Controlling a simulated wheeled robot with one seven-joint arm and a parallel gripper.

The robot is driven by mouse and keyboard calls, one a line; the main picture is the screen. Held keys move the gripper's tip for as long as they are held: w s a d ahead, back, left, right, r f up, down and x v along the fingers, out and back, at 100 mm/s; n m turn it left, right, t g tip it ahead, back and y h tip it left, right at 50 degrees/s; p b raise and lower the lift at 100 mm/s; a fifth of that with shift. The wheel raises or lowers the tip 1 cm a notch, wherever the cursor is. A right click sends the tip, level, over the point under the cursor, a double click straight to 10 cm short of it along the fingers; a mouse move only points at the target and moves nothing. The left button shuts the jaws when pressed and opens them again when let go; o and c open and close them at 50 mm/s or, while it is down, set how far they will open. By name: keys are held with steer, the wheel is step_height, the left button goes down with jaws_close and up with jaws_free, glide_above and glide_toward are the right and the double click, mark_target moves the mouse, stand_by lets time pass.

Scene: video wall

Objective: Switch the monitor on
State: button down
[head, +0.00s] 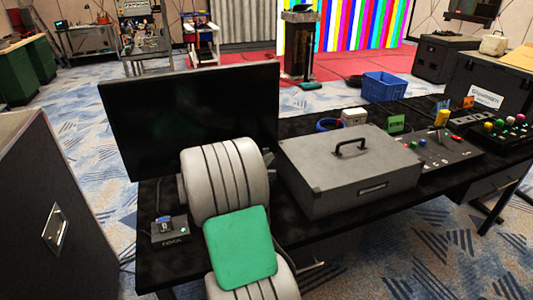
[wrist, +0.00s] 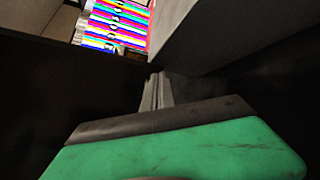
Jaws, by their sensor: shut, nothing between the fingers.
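The monitor (head: 185,115) stands at the left end of the black table, and its screen is dark. A small dark box (head: 168,230) with a switch-like part on top and a small green light sits in front of it at the left. My arm stands in front of the monitor's lower right part and hides it. My gripper (wrist: 156,82) shows in the wrist view, its fingers together with nothing between them. In the head view it is hidden behind my arm. I cannot tell whether the fingertips touch anything.
A grey case (head: 350,170) with a handle lies right of my arm; a grey block-like edge (wrist: 215,30) shows in the wrist view. Control panels (head: 435,150) and a blue crate (head: 384,87) are farther right. A dark cabinet (head: 50,200) stands at the left. A colour-bar wall (head: 345,25) is behind.

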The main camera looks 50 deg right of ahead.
steer(key=shift+w+d, duration=0.1)
steer(key=shift+w, duration=0.05)
stand_by(0.3)
steer(key=shift+w+d, duration=0.15)
steer(key=shift+w, duration=0.1)
steer(key=shift+w+d, duration=0.1)
steer(key=shift+w, duration=0.05)
stand_by(0.4)
steer(key=shift+s+a+p, duration=0.35)
steer(key=shift+s, duration=0.2)
steer(key=s+a, duration=0.3)
steer(key=s, duration=0.2)
steer(key=shift+p, duration=0.45)
steer(key=shift+s, duration=0.1)
